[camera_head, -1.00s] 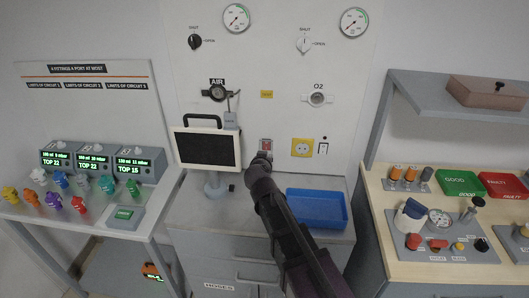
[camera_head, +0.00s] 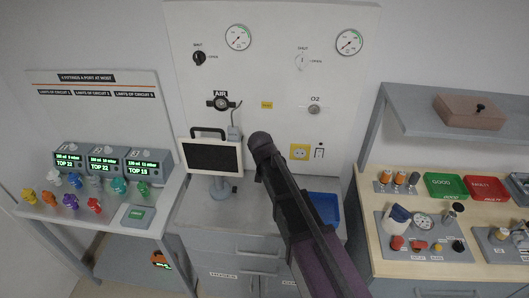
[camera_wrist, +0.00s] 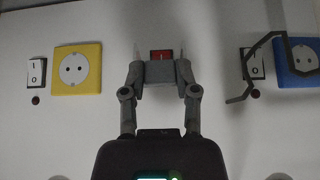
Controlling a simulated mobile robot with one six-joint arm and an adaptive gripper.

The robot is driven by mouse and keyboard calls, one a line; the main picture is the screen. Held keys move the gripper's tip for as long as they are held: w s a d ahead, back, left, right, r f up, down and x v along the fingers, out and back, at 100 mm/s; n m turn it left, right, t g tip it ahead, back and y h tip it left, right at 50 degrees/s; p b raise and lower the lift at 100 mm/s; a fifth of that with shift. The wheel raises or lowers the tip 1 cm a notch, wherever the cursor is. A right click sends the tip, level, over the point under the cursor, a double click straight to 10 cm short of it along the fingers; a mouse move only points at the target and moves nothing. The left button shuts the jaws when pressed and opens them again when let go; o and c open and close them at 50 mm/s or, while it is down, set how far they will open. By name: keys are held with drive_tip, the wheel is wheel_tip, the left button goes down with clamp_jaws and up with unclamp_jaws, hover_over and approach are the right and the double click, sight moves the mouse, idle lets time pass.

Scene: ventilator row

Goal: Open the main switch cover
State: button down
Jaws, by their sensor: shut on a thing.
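In the wrist view the main switch shows as a red rocker (camera_wrist: 162,55) on the white wall panel. A grey piece that looks like its cover (camera_wrist: 160,73) sits just below the red part, between my fingers. My gripper (camera_wrist: 161,77) has one finger on each side of this piece and is shut on it. Red shows above the grey piece, but I cannot tell how far the cover is raised. In the head view my arm hides the switch, its cover and my fingers.
A yellow socket (camera_wrist: 76,70) with a white rocker (camera_wrist: 36,72) and a blue socket (camera_wrist: 297,60) with a bent dark cable (camera_wrist: 248,80) flank the switch. In the head view a monitor (camera_head: 211,156) stands left of my arm. A blue tray (camera_head: 325,208) lies right.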

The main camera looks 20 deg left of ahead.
drive_tip(key=r+g+p, duration=0.1)
drive_tip(key=p, duration=0.1)
drive_tip(key=w+r+g+p, duration=0.1)
drive_tip(key=g+p, duration=0.1)
drive_tip(key=shift+a+r+h, duration=0.15)
drive_tip(key=shift+r+h, duration=0.05)
drive_tip(key=shift+h, duration=0.2)
drive_tip(key=shift+w+r+g+h+p, duration=0.15)
drive_tip(key=shift+r+g+p, duration=0.1)
drive_tip(key=shift+g+p, duration=0.4)
drive_tip(key=shift+w+r+g+h+p, duration=0.15)
drive_tip(key=shift+r+g+p, duration=0.15)
drive_tip(key=shift+g, duration=0.65)
drive_tip(key=shift+s, duration=0.15)
drive_tip(key=shift+c, duration=1.8)
unclamp_jaws()
drive_tip(key=shift+s+f, duration=0.1)
drive_tip(key=shift+f, duration=0.1)
